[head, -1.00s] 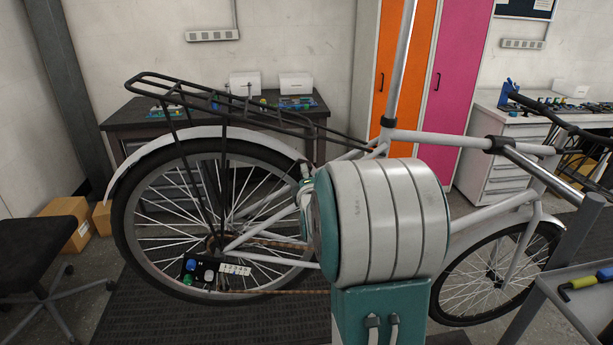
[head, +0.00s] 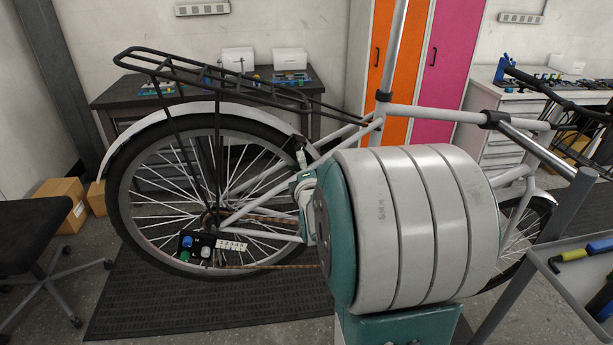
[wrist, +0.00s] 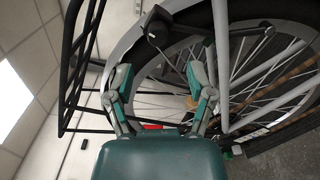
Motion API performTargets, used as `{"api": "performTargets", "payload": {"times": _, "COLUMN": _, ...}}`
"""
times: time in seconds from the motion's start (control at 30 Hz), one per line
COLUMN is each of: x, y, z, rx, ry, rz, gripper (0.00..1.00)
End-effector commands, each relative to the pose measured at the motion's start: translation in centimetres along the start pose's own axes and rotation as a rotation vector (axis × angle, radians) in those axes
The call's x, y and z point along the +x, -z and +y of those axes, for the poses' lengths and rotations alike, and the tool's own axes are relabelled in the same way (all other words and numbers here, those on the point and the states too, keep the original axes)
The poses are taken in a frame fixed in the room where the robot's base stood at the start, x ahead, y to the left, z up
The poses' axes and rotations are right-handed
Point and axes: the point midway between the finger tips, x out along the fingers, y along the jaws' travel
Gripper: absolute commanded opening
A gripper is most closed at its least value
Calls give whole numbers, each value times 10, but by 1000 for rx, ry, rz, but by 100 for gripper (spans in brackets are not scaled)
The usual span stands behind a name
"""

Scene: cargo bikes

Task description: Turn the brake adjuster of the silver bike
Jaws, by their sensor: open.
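The silver bike (head: 153,121) stands side-on in the head view, its rear wheel at left. A black panel (head: 207,258) with blue, white and green knobs and a numbered strip sits low by the rear hub. I cannot tell which part is the brake adjuster. In the wrist view a dark rounded part (wrist: 157,33) lies beyond the fingertips, near the wheel rim. My gripper (wrist: 160,75) is open and empty, with its two teal fingers apart and spokes behind them. In the head view my arm hides the middle of the bike and most of the gripper.
A black mat (head: 135,300) lies under the bike. A stool (head: 32,240) and cardboard boxes (head: 62,200) are at left. A dark workbench (head: 108,95) stands behind the rear wheel. A grey cart (head: 575,290) with tools is at right front.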

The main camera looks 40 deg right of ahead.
Motion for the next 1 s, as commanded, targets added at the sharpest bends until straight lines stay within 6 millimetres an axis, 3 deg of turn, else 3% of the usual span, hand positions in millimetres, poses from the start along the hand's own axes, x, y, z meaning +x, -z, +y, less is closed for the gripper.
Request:
{"api": "performTargets", "payload": {"times": 0.1, "x": -24, "y": 0, "z": 0, "rx": 0, "ry": -1, "rz": 0, "gripper": 69}}
{"api": "performTargets", "payload": {"times": 0.3, "x": -44, "y": 1, "z": 0, "rx": 0, "ry": -1, "rz": 0, "gripper": 69}}
{"api": "performTargets", "payload": {"times": 0.87, "x": -47, "y": 1, "z": -1, "rx": 0, "ry": 0, "rz": 1, "gripper": 69}}
{"api": "performTargets", "payload": {"times": 1.0, "x": -50, "y": 10, "z": 3, "rx": 56, "ry": 26, "rz": 26, "gripper": 69}}
